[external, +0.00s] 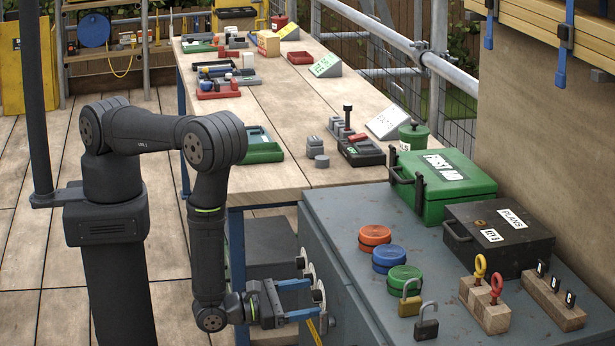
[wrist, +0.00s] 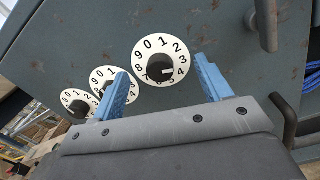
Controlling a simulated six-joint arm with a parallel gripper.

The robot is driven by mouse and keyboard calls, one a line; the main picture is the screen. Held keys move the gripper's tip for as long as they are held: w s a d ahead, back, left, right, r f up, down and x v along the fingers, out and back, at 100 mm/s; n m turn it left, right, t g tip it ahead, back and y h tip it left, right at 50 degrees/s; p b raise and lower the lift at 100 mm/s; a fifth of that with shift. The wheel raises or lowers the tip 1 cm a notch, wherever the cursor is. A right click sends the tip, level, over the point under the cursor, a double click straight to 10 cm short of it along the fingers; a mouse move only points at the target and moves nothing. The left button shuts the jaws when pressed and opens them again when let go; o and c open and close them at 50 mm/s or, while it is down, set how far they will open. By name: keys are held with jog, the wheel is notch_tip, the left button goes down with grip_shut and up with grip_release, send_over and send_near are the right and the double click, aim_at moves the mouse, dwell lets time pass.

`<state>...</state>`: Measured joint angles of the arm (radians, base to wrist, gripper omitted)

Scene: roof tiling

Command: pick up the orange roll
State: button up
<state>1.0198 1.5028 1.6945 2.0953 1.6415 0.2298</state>
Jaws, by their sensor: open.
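The orange roll (external: 375,237) lies flat on the grey-blue cabinet top (external: 345,215), behind a blue roll (external: 388,256) and a green roll (external: 404,277). It does not show in the wrist view. My gripper (external: 303,299) is beside the cabinet's left face, lower than the top and well below and left of the orange roll. Its two blue fingers are apart with nothing between them. In the wrist view my gripper (wrist: 162,70) faces a white numbered dial (wrist: 161,58) on the cabinet face.
Two more dials (wrist: 108,82) sit beside the first. The cabinet top holds a green first aid box (external: 440,178), a black plans box (external: 500,238), padlocks (external: 426,322) and wooden blocks (external: 487,307). A wooden workbench (external: 270,110) with tools stands behind.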

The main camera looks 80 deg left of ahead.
jog(key=shift+o, duration=0.7)
